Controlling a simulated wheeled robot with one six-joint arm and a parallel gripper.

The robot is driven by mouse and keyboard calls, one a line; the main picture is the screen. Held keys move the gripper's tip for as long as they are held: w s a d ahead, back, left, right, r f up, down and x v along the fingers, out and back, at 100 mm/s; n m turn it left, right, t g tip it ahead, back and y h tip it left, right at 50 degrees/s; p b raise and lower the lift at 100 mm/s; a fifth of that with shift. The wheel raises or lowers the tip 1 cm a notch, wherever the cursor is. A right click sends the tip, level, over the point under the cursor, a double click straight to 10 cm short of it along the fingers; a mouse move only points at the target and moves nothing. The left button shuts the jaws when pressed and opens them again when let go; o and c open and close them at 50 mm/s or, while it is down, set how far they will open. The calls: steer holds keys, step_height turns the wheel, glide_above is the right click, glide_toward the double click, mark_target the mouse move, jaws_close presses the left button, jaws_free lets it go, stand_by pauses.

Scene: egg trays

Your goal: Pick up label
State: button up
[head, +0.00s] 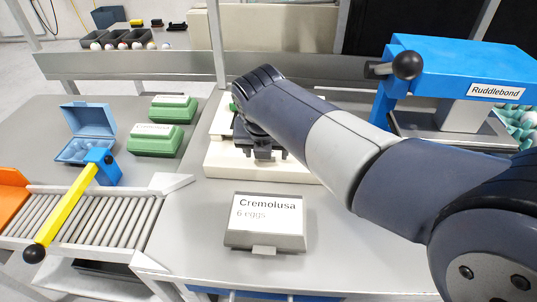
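My gripper (264,155) is black and points down over a low cream-coloured block or machine (232,170) in the middle of the table. Its fingers are small and dark here, and I cannot tell whether they are open or shut. No loose label shows at the fingertips; my arm and gripper hide much of the block's top. A grey stand in front of it carries a white label-like panel (268,214) reading "Cremolusa 6 eggs". My gripper is apart from this stand, behind it.
Two green egg cartons (155,146) with white labels and an open blue carton (88,135) stand at the left. A roller conveyor (85,217) with a yellow bar (68,210) is at front left. A blue press marked "Ruddlebond" (455,65) stands at the right.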

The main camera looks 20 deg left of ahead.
steer(key=shift+x, duration=1.25)
steer(key=c, duration=0.7)
